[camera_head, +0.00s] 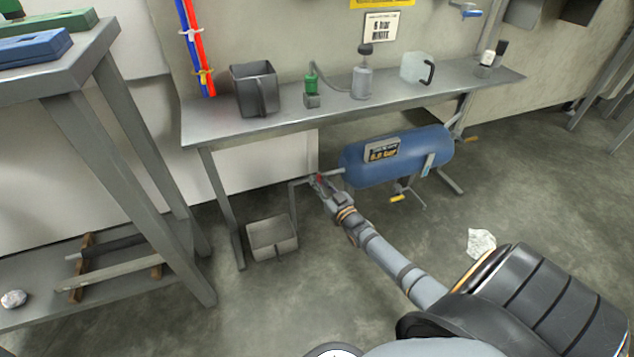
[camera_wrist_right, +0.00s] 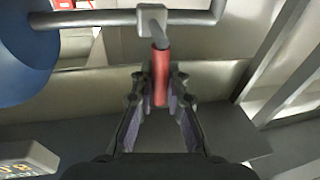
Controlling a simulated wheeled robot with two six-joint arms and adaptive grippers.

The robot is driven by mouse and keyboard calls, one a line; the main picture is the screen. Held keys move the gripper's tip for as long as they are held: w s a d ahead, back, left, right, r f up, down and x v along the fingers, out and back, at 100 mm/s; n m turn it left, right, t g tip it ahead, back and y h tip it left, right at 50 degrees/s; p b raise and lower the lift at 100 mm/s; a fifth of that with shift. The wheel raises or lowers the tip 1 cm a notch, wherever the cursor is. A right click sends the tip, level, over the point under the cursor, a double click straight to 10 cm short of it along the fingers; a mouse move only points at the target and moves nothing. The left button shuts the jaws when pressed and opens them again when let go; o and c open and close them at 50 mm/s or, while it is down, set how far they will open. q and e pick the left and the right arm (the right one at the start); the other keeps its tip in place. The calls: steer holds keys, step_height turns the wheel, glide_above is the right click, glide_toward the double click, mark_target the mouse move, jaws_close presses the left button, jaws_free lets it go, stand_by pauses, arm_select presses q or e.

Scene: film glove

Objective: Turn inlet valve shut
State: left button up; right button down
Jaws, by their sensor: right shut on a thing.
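The inlet valve's red handle (camera_wrist_right: 160,76) shows in the right wrist view, on a stem from a grey valve body (camera_wrist_right: 151,20) on a grey pipe. My right gripper (camera_wrist_right: 160,88) is shut on the red handle, with a finger on each side of it. In the head view the right gripper (camera_head: 317,181) is low under the bench, at the left end of the blue tank (camera_head: 402,155), and a little red (camera_head: 319,177) shows at its tips. The fingers partly hide the valve there. My left gripper is not in view.
A metal bench (camera_head: 300,117) stands above the tank, carrying a dark jug (camera_head: 255,88) and bottles. Crumpled paper (camera_head: 481,243) lies on the floor at right. Another table (camera_head: 75,70) stands at left.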

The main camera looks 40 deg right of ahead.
steer(key=shift+s+d+f+m, duration=0.1)
steer(key=shift+m, duration=0.2)
steer(key=c, duration=1.3)
jaws_free()
steer(key=shift+c, duration=0.2)
steer(key=s+f, duration=0.1)
steer(key=s, duration=1.1)
steer(key=shift+a+f, duration=0.15)
steer(key=shift+a, duration=0.1)
